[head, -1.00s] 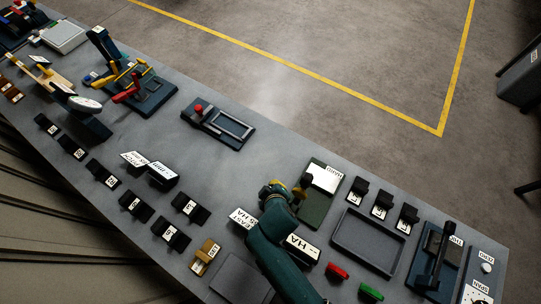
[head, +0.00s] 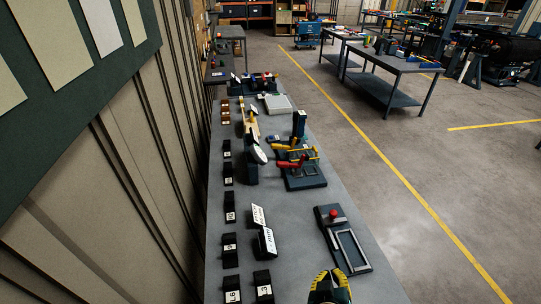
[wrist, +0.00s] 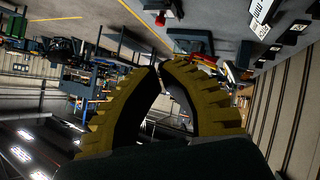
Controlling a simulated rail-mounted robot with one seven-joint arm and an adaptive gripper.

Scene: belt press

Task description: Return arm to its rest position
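My gripper (wrist: 159,68) has ribbed yellow fingers. In the wrist view their tips meet, with an empty hollow between them below, and nothing is held. In the head view only the yellow and black top of my gripper (head: 331,287) shows at the bottom edge, above the near part of the bench (head: 300,225). The rest of my arm is out of the head view.
Right of the bench's middle lies a dark fixture with a red knob (head: 334,213). Behind it stands a press with red and yellow handles (head: 301,170). Black labelled blocks (head: 230,247) line the left side by the wall.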

